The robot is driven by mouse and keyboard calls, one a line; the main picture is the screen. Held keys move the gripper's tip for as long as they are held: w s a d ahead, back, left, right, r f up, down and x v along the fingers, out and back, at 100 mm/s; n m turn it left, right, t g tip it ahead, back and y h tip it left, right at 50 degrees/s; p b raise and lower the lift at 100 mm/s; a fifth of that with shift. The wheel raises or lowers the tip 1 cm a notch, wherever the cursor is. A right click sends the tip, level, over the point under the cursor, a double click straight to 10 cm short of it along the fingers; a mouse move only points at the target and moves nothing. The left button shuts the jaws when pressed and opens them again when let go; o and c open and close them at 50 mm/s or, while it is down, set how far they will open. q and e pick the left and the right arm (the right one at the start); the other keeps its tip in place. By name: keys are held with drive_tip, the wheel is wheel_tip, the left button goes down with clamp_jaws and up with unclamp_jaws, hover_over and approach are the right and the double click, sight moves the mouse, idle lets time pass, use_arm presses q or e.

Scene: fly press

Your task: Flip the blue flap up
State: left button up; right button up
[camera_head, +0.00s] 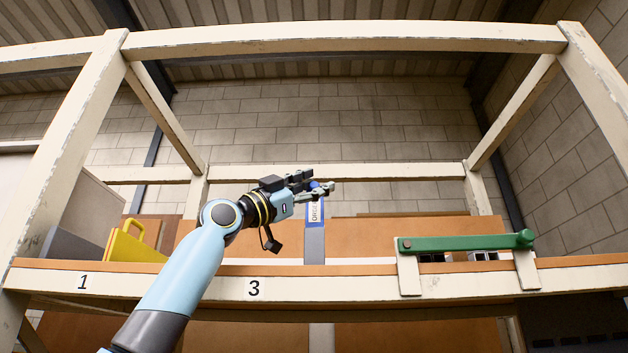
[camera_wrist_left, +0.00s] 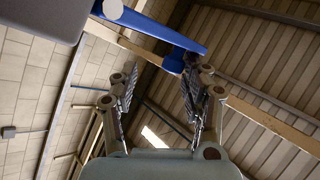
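A blue part, seemingly the blue flap (camera_head: 317,186), shows at the top of a grey upright behind my left gripper (camera_head: 328,181). A white label with a blue edge hangs just below it. In the left wrist view the flap is a long blue bar (camera_wrist_left: 150,26) with a white round end at upper left. Its other end reaches close to the right-hand finger; whether they touch I cannot tell. My left gripper also shows in the wrist view (camera_wrist_left: 160,88), its fingers apart with nothing between them. My right gripper is not in view.
A cream wooden frame (camera_head: 340,38) surrounds the shelf. A green bar (camera_head: 465,242) lies across two cream uprights at right. A yellow handled object (camera_head: 133,246) stands at left. The shelf front edge (camera_head: 340,286) carries numbers 1 and 3. The space above the shelf is mostly free.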

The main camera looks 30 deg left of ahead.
use_arm(q)
drive_tip(key=shift+s+d+r, duration=0.1)
drive_tip(key=shift+s, duration=0.05)
wheel_tip(320, 180, up, 10)
idle(0.7)
drive_tip(key=shift+c, duration=0.2)
